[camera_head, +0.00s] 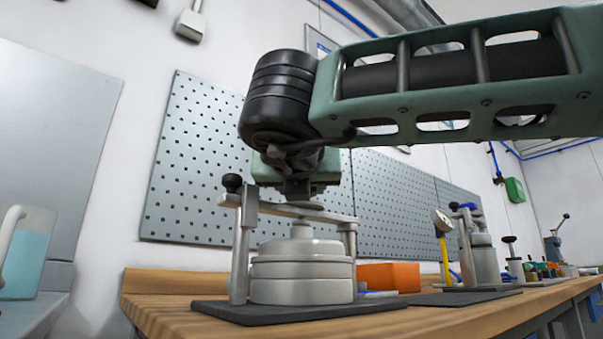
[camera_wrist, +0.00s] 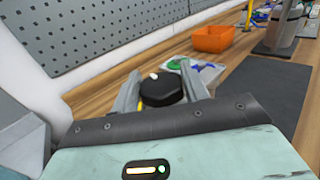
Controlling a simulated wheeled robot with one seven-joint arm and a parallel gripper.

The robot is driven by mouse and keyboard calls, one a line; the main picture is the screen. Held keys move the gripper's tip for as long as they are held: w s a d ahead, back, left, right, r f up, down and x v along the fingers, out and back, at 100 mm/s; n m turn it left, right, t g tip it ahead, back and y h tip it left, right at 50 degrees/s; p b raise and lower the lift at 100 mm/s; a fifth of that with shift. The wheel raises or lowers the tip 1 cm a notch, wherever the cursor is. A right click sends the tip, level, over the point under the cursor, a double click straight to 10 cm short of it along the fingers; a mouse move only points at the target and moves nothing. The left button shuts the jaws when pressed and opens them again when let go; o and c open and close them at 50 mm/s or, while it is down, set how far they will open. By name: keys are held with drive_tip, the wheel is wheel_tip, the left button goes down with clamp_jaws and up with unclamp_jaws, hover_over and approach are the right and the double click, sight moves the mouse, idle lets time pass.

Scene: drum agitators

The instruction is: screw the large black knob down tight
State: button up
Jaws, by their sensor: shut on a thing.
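The large black knob (camera_wrist: 165,90), with a white mark on top, sits between the two grey fingers of my gripper (camera_wrist: 160,74) in the wrist view. My gripper is shut on it. In the head view my gripper (camera_head: 297,190) points down over the middle of a crossbar (camera_head: 325,213) above a grey metal drum (camera_head: 301,272). The knob is hidden there by the fingers, and I cannot tell if a gap remains under it. A small black knob (camera_head: 232,183) tops the post at the bar's left end.
The drum stands on a dark mat (camera_head: 225,311) on a wooden bench (camera_head: 150,295). An orange bin (camera_head: 392,276) is behind it to the right. Another clamp rig (camera_head: 484,258) stands farther right. A perforated panel (camera_head: 195,165) is on the wall behind.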

drive_tip(key=shift+r+m+h+p, duration=0.15)
drive_tip(key=shift+m+h+p, duration=0.15)
drive_tip(key=shift+h, duration=0.2)
drive_tip(key=o, duration=1)
drive_tip(key=shift+s, duration=0.1)
drive_tip(key=s+a+p, duration=0.3)
drive_tip(key=s, duration=1.4)
